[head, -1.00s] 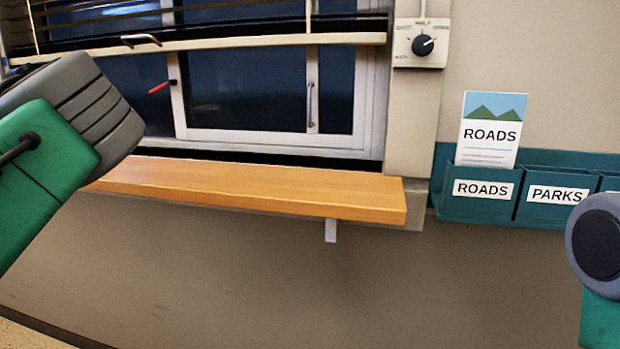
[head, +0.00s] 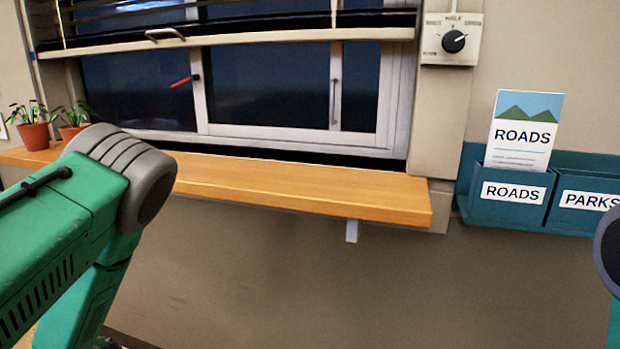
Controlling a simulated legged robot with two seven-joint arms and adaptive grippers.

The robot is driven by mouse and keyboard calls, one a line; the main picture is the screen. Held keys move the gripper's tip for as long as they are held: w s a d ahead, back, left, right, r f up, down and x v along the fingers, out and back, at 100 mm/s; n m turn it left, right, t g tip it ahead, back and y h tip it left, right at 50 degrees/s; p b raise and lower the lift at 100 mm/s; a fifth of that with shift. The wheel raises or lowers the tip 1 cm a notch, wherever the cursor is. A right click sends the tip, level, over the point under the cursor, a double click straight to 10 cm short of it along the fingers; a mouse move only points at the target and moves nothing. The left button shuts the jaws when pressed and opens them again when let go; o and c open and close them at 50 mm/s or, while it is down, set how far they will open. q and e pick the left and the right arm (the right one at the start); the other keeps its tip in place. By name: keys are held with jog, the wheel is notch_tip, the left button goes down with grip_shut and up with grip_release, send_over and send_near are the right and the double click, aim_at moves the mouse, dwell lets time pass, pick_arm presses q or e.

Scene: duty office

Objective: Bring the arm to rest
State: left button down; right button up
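My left arm comes in from the left as green links with a grey joint, in front of the wooden sill. Its gripper is not in view. Only a small piece of my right arm shows at the right edge, a dark round joint with a strip of green below it. The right gripper is not in view either.
A window (head: 270,85) with a raised blind (head: 230,40) stands behind the wooden sill (head: 300,190). Two potted plants (head: 32,135) (head: 72,125) stand on its left end. A rotary knob (head: 454,41) and a teal rack (head: 512,215) holding a ROADS leaflet (head: 523,130) are right.

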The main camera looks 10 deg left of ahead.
pick_arm(q)
jog(key=s+d+f+n+g+h, duration=0.1)
jog(key=s+d+f+n+g, duration=0.3)
jog(key=s+d+f, duration=0.4)
jog(key=s+d+n+g+h+p, duration=0.1)
jog(key=s+d+n+g+h, duration=0.2)
jog(key=s+d, duration=1.1)
jog(key=shift+d+r+n+g, duration=0.2)
jog(key=shift+d+n+g, duration=0.25)
jog(key=shift+n, duration=0.45)
jog(key=shift+a, duration=0.1)
